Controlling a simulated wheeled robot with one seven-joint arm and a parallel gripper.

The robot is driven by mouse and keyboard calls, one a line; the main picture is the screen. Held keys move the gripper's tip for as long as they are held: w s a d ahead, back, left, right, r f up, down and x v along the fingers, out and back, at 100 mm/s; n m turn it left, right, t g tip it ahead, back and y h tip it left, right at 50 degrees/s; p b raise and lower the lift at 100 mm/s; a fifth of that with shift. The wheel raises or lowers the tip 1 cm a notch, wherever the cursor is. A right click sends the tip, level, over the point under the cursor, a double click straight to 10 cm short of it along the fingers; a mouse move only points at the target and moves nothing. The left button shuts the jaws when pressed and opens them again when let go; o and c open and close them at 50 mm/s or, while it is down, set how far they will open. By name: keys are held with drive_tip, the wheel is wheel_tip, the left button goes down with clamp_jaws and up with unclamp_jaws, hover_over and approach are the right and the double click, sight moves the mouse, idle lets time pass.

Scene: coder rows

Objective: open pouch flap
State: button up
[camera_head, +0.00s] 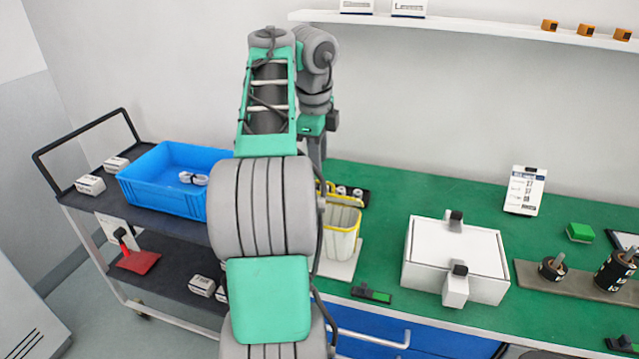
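A clear pouch (342,232) with yellow edging stands on a pale base plate (349,268) on the green worktop. My arm covers its left side. A yellow strip (328,187) shows at its upper left; I cannot tell whether this is the flap or how far the flap is open. My gripper (316,168) points down just above and behind the pouch's upper left. Its lower end is partly hidden by my arm, so the fingertips and any contact with the pouch are unclear.
A dark tray of small white parts (350,194) lies behind the pouch. A blue crate (165,185) sits on the cart at left.

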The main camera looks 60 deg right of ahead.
sight(320, 183)
drive_tip(key=f+b, duration=0.2)
drive_tip(key=f, duration=0.1)
drive_tip(key=d+f+b, duration=0.1)
drive_tip(key=f, duration=0.1)
drive_tip(key=shift+f+b, duration=0.2)
drive_tip(key=shift+b, duration=0.15)
drive_tip(key=shift+r, duration=0.1)
drive_tip(key=shift+c, duration=0.4)
clamp_jaws()
idle(0.4)
